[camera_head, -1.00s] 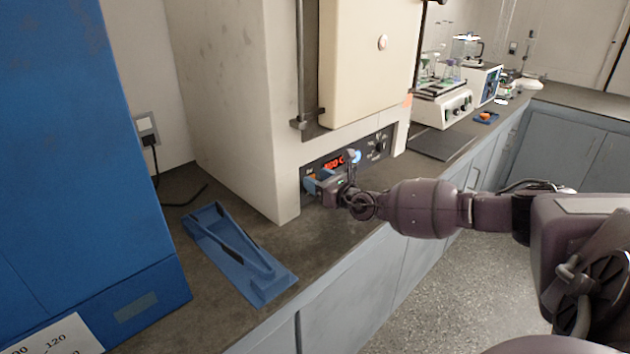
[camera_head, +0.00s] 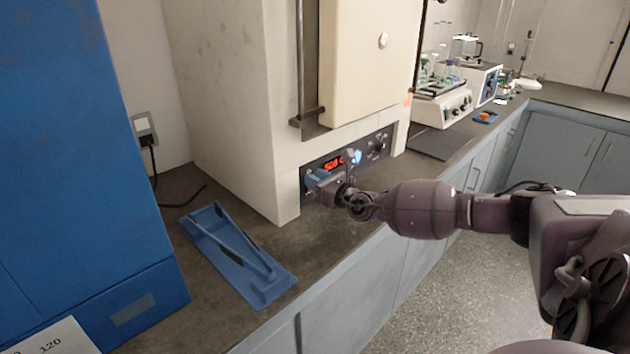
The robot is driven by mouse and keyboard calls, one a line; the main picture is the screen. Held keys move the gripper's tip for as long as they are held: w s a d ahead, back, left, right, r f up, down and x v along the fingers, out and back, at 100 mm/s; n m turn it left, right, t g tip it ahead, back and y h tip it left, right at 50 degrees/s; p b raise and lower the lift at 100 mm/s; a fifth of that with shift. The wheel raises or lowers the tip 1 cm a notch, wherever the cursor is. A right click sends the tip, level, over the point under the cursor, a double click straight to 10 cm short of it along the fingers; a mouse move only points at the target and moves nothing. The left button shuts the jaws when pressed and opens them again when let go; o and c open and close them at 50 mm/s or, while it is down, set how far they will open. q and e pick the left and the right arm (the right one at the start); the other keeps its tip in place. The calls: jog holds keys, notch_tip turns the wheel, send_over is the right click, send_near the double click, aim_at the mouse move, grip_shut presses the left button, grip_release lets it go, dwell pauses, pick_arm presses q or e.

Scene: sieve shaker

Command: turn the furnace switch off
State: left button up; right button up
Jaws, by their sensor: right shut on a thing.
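The furnace (camera_head: 235,110) is a large cream cabinet with its door (camera_head: 370,60) closed. Its dark control panel (camera_head: 386,141) is low on the front, with a red lit display (camera_head: 333,163) and knobs (camera_head: 377,146) to the right of it. My right gripper (camera_head: 334,172), with blue finger parts, is against the left half of the panel, just below the display. It is shut on a small part there, seemingly the furnace switch, which the gripper hides. My left gripper is out of view.
A blue holder (camera_head: 240,256) lies on the dark counter (camera_head: 335,232) left of my right gripper. A blue cabinet (camera_head: 70,130) stands at the left. A dark mat (camera_head: 440,144) and a shaker device (camera_head: 443,108) are further right.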

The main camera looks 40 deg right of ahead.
jog(key=shift+s+f+t+b, duration=0.1)
jog(key=shift+f+t+b, duration=0.2)
jog(key=shift+f+b, duration=0.55)
jog(key=shift+s+t+b, duration=0.1)
jog(key=shift+t+b, duration=0.6)
jog(key=shift+b, duration=0.55)
jog(key=shift+r+t+b, duration=0.25)
jog(key=shift+t+b, duration=0.15)
jog(key=shift+r, duration=0.3)
jog(key=o, duration=0.8)
jog(key=shift+o, duration=0.6)
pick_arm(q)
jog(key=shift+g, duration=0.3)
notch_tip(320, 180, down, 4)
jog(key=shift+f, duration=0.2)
